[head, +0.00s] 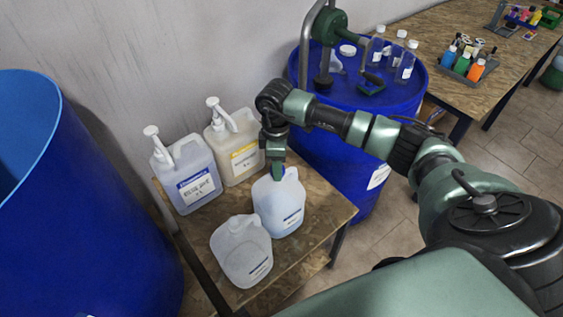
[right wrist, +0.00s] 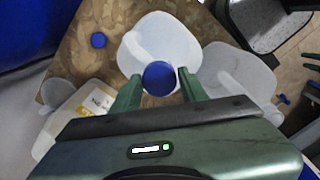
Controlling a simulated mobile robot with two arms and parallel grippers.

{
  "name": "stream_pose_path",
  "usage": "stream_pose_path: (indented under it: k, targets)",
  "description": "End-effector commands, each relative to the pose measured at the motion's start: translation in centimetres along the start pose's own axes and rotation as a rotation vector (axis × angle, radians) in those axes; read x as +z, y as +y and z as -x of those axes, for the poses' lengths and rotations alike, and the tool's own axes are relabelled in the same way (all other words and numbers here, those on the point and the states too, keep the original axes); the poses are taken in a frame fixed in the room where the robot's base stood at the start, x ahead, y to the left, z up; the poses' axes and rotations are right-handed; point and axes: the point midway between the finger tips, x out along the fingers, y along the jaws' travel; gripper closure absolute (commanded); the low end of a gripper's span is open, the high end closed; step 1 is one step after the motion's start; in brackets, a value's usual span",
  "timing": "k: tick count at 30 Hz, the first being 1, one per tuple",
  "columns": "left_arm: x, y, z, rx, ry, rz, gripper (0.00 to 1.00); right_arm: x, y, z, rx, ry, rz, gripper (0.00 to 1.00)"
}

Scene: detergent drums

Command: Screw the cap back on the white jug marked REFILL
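Two whitish jugs stand on the small wooden table. The rear right one (head: 278,205) holds pale blue liquid; the other (head: 242,252) stands in front of it to the left. Each has a small label that I cannot read, so I cannot tell which says REFILL. My right gripper (head: 279,172) points down over the rear right jug's top. In the right wrist view its fingers (right wrist: 160,82) lie on both sides of a blue cap (right wrist: 158,78) and appear shut on it, over that jug (right wrist: 150,40). Whether the cap sits on the neck is unclear. My left gripper is not in view.
Another blue cap (right wrist: 98,40) lies on the table. Pump jugs with a blue label (head: 185,175) and a yellow label (head: 236,147) stand behind. Blue drums stand at left (head: 70,200) and behind right (head: 330,145). Bare table (head: 325,210) shows at right.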

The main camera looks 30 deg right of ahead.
Motion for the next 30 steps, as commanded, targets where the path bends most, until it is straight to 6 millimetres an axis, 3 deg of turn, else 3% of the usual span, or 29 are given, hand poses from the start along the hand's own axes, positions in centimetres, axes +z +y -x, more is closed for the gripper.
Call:
stream_pose_path:
  k: [17, 27, 30]
  targets:
    - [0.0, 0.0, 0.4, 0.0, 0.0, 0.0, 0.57, 0.0, 0.0, 0.3, 0.001, 0.0, 0.009, 0.48]
    - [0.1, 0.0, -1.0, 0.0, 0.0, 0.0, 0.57, 0.0, 0.1, 0.2, 0.004, 0.001, 0.439, 0.48]
    - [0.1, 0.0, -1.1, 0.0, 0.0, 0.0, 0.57, 0.0, 0.1, 0.3, 0.004, 0.0, 0.497, 0.48]
